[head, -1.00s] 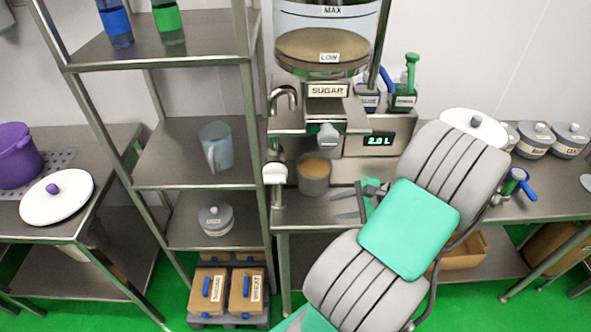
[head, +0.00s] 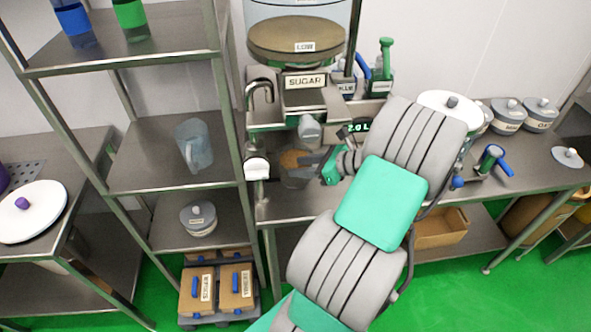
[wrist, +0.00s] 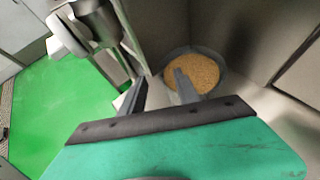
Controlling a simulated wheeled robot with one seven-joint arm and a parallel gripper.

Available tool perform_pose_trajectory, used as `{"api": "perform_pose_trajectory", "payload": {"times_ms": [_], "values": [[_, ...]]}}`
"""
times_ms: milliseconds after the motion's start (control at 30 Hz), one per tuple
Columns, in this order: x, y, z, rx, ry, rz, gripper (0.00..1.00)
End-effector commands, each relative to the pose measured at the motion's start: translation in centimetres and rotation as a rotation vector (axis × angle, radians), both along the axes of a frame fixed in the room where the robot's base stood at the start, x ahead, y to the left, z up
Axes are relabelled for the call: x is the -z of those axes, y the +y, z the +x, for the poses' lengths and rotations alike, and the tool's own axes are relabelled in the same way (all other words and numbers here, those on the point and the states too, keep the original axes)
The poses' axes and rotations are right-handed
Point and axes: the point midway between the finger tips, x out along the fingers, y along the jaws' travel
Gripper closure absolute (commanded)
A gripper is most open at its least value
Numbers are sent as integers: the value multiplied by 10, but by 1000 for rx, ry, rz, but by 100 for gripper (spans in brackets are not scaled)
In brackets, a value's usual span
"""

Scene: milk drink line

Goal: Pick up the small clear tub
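The small clear tub (head: 295,180) stands on the steel counter under the sugar dispenser's spout, holding a golden-brown granular fill. In the wrist view the tub (wrist: 205,72) lies ahead of the fingers, and its grey rim shows around the fill. My gripper (head: 309,167) is just right of the tub in the head view. Its two dark fingers are apart and it is open. In the wrist view my gripper (wrist: 159,77) has its right finger overlapping the tub and its left finger outside it. I cannot tell whether either finger touches the tub.
The sugar dispenser (head: 306,82) hangs close above the tub. A steel shelf rack (head: 140,150) with a clear jug (head: 194,145) stands to the left. Lidded containers (head: 508,115) and a blue-handled tool (head: 490,160) are on the counter at right. Green floor is open in front.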

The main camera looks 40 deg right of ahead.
Motion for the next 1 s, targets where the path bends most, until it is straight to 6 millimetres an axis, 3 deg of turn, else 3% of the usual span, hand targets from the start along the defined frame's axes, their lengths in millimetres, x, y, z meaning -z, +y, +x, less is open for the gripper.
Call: {"api": "perform_pose_trajectory", "payload": {"times_ms": [300,567,1000], "values": [[29,12,41,-2,0,1,62],[32,12,46,1,0,-3,62],[32,12,45,1,0,-3,97]]}}
